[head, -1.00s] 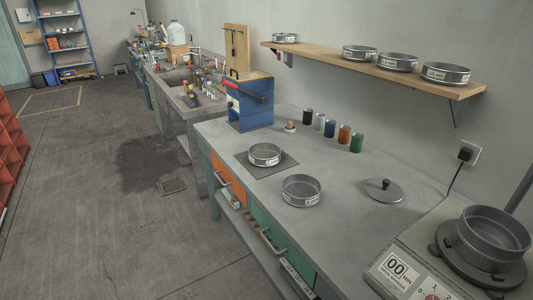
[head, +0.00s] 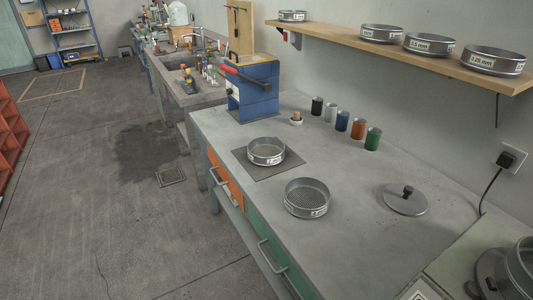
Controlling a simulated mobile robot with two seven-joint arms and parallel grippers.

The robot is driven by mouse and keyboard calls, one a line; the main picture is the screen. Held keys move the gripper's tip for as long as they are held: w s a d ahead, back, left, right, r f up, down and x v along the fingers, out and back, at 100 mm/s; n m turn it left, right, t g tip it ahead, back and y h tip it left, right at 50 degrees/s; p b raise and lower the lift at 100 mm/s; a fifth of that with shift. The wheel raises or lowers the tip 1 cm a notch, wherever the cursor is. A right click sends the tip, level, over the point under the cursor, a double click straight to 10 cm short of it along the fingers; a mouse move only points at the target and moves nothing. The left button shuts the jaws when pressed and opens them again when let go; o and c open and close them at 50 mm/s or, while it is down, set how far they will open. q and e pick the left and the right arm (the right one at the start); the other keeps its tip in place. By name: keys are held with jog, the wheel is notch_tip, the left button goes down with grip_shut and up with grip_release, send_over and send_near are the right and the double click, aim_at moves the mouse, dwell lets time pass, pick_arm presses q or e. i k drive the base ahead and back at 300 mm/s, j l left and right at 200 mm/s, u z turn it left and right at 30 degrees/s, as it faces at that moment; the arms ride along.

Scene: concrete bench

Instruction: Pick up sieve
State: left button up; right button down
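Two round metal sieves are on the concrete bench (head: 355,220). One sieve (head: 266,152) sits on a dark square mat (head: 246,165) near the bench's left edge. The other sieve (head: 306,198), with a mesh floor and a white label, stands on the bare bench nearer to me. Several more labelled sieves stand on the wooden wall shelf, among them one marked 0.5 mm (head: 429,44) and one marked 0.25 mm (head: 494,60). Neither of my grippers shows in the head view.
A metal lid (head: 405,201) lies right of the nearer sieve. Several coloured cups, including a green one (head: 373,139), line the wall side. A blue press (head: 253,92) stands at the far end. A shaker machine (head: 510,272) is at lower right.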

aim_at(264, 151)
jog(key=i+j+z, duration=0.15)
jog(key=z, duration=0.9)
jog(key=i+j+z, duration=0.1)
jog(key=j+z, duration=0.2)
jog(key=j, duration=0.15)
jog(key=j+z, duration=0.5)
jog(key=j, duration=1.55)
jog(key=i, duration=0.05)
